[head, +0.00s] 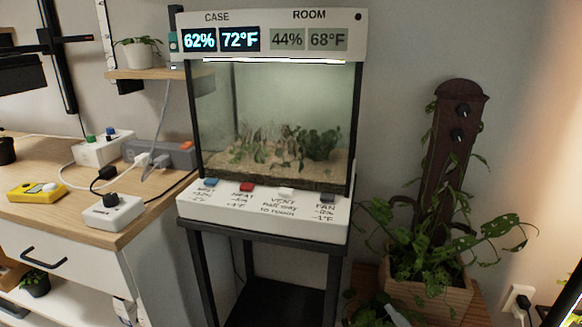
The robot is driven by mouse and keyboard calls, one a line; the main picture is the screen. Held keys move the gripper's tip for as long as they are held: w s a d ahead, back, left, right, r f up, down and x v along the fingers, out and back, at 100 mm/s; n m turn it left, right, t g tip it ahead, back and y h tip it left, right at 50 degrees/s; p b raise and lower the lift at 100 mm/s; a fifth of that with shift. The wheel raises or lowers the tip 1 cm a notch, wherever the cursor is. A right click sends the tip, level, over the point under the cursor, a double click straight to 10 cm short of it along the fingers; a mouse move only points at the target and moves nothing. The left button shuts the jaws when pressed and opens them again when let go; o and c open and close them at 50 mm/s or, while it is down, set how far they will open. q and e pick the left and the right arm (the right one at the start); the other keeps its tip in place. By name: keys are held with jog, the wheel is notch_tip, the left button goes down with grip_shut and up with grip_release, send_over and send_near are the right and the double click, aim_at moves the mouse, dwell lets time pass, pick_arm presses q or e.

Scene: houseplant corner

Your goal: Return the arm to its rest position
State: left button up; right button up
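Neither of my grippers shows in the head view, and no arm of mine can be made out for sure. A glass plant case (275,110) stands in the middle on a black stand (200,270). Its top panel (350,18) reads CASE 62% and 72°F, ROOM 44% and 68°F. Its white front base (262,212) carries a blue, a red, a white and a dark button with handwritten labels. A lit strip shows under the top panel. Where my arms are is hidden from this view.
A wooden bench (90,215) at left holds a yellow device (36,191), a white knob box (113,211), a power strip (160,153) and cables. A potted plant (430,270) with a brown board stands at right. A shelf plant (137,53) is upper left.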

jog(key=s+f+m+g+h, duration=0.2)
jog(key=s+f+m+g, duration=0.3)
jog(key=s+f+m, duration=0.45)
pick_arm(q)
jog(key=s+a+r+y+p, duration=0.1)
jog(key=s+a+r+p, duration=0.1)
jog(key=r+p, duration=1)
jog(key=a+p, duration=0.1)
jog(key=p, duration=0.4)
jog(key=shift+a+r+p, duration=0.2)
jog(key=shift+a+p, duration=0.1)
jog(key=shift+p, duration=0.1)
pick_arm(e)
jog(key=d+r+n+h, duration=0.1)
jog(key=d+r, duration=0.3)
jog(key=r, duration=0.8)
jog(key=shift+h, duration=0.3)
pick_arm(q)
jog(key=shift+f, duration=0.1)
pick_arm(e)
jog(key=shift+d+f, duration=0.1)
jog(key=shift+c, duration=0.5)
